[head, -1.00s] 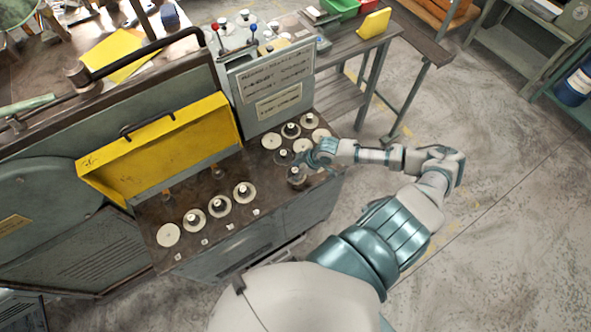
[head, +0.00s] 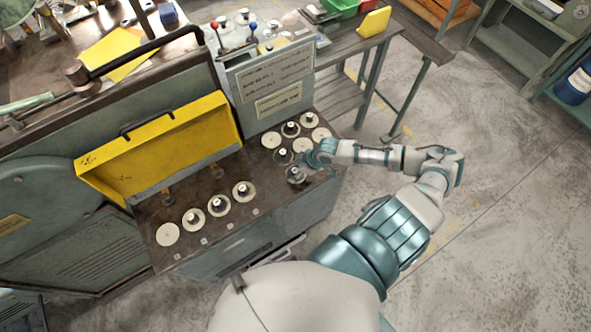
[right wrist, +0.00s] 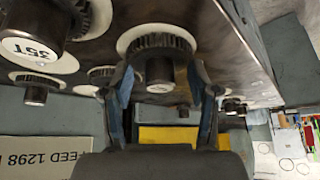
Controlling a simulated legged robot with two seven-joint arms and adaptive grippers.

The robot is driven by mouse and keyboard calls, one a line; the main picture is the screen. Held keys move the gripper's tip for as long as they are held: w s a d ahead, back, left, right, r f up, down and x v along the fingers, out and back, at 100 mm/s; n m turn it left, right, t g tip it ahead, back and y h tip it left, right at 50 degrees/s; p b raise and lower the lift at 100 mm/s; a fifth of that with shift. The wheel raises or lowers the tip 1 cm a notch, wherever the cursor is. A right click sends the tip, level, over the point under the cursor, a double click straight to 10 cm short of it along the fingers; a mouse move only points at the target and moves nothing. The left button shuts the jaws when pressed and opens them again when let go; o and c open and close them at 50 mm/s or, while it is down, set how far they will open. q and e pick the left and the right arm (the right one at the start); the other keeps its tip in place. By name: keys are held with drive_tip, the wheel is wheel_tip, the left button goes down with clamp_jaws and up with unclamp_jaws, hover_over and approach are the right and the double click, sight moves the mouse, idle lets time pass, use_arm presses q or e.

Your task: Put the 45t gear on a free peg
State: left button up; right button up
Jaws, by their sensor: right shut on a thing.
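My right gripper (head: 310,160) reaches over the right end of the machine's bench. In the right wrist view its fingers (right wrist: 163,75) are closed on the dark hub of a toothed gear (right wrist: 160,45), with a pale disc right behind it. In the head view a dark gear (head: 296,175) shows just below the gripper. Its tooth count cannot be read, and I cannot tell whether it is seated or lifted. Another gear (right wrist: 32,48) carries a 35T label. Several more dark gears on pale discs stand on the bench, such as one at the front (head: 219,205). My left gripper is not in view.
A bare pale disc (head: 168,234) lies at the bench's left end, and another (head: 271,140) at the back right. A raised yellow cover (head: 160,150) stands behind the front row. A grey control box (head: 272,85) with levers rises behind the right group.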

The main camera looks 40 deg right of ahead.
drive_tip(key=o, duration=1.5)
drive_tip(key=s+d+r+p, duration=0.2)
drive_tip(key=r+p, duration=0.2)
drive_tip(key=r, duration=0.7)
drive_tip(key=s+d+r+p, duration=0.1)
drive_tip(key=s+r+p, duration=0.1)
drive_tip(key=r, duration=1)
drive_tip(key=shift+s+d+r+p, duration=0.15)
drive_tip(key=shift+s+d+p, duration=0.2)
drive_tip(key=shift+p, duration=0.55)
